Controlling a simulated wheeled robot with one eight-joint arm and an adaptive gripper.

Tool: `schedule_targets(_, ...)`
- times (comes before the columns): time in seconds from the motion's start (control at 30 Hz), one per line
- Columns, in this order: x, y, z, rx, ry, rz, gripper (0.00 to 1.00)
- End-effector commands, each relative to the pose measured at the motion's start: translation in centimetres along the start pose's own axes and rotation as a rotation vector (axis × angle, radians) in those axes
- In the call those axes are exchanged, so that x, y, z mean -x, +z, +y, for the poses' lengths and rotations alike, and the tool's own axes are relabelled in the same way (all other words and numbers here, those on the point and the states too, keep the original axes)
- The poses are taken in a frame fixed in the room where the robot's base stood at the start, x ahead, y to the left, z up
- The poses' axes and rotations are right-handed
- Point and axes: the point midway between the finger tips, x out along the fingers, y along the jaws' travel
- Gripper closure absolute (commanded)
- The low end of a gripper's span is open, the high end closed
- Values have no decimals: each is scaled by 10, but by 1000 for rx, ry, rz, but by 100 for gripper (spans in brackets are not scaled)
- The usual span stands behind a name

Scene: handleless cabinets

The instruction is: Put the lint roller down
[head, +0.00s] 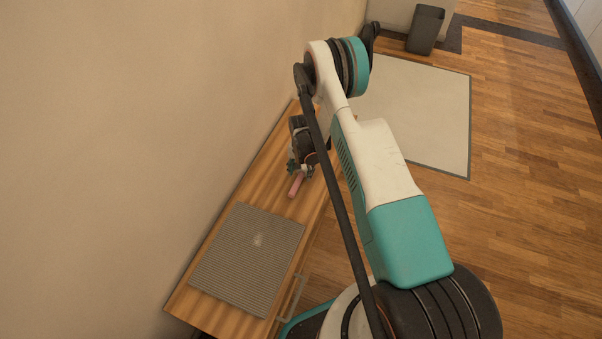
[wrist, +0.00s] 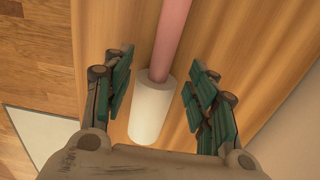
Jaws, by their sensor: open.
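The lint roller has a pink handle (wrist: 174,35) and a white roll (wrist: 152,108). In the wrist view it lies on the wooden cabinet top (wrist: 235,30), with the white roll between my fingers. My gripper (wrist: 157,88) is open, with a gap on both sides of the roll. In the head view the pink handle (head: 296,184) shows just below my gripper (head: 300,168), and the white roll is mostly hidden by the gripper.
A grey ribbed mat (head: 225,255) with a small pale spot lies on the near part of the cabinet top (head: 190,303). A wall runs along the left side. A pale rug (head: 430,110) and a dark bin (head: 425,30) are on the floor beyond.

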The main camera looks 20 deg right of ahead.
Motion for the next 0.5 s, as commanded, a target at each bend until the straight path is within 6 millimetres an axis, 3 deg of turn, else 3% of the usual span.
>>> schedule_targets(0.03,16,0,0,0,0,0,47)
schedule_targets(0.2,52,0,0,0,0,0,47)
schedule_targets(0.5,91,0,0,0,0,0,47)
